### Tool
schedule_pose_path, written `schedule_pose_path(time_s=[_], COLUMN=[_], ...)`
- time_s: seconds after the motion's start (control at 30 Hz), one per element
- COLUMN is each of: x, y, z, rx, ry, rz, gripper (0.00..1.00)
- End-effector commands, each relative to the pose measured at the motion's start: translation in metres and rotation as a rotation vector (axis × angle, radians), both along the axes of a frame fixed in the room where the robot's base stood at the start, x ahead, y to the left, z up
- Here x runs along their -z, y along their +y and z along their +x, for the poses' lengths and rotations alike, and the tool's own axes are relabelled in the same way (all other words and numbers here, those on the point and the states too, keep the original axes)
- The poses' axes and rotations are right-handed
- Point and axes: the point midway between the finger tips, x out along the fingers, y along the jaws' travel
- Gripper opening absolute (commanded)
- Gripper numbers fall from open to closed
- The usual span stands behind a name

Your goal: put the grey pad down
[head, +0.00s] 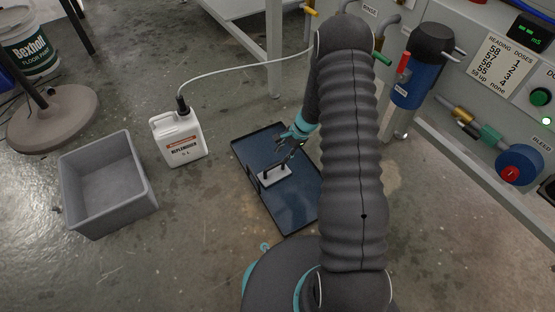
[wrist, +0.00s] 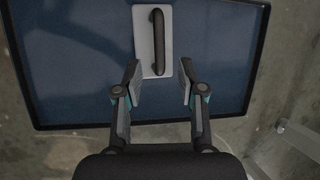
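The grey pad (head: 275,178) is a pale flat plate with a dark upright handle (wrist: 157,42). It lies on the dark blue tray (head: 293,217) on the floor. In the wrist view the pad (wrist: 145,38) is at the top middle, on the tray's blue floor (wrist: 75,60). My gripper (head: 292,146) is over the tray beside the pad. In the wrist view my gripper (wrist: 160,80) is open, its two fingers spread wide and empty. The handle's near end shows between and just beyond the fingertips, with gaps on both sides. Whether the pad rests fully flat is hard to tell.
A white replenisher jug (head: 180,138) with a hose stands left of the tray. A grey bin (head: 105,185) is farther left. A blue cylinder (head: 418,75) and the machine panel (head: 500,100) are at right.

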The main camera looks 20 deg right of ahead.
Motion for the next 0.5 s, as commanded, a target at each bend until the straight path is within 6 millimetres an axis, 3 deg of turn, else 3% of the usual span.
schedule_pose_path(time_s=[0.1,0.37,0.5], x=[-0.018,-0.039,-0.073], y=[-0.009,-0.014,-0.011], z=[0.0,-0.002,0.0], rx=[0.001,-0.009,-0.063], ry=[-0.002,-0.006,-0.045], rz=[-0.001,-0.002,-0.021], gripper=[0.4,0.4,0.4])
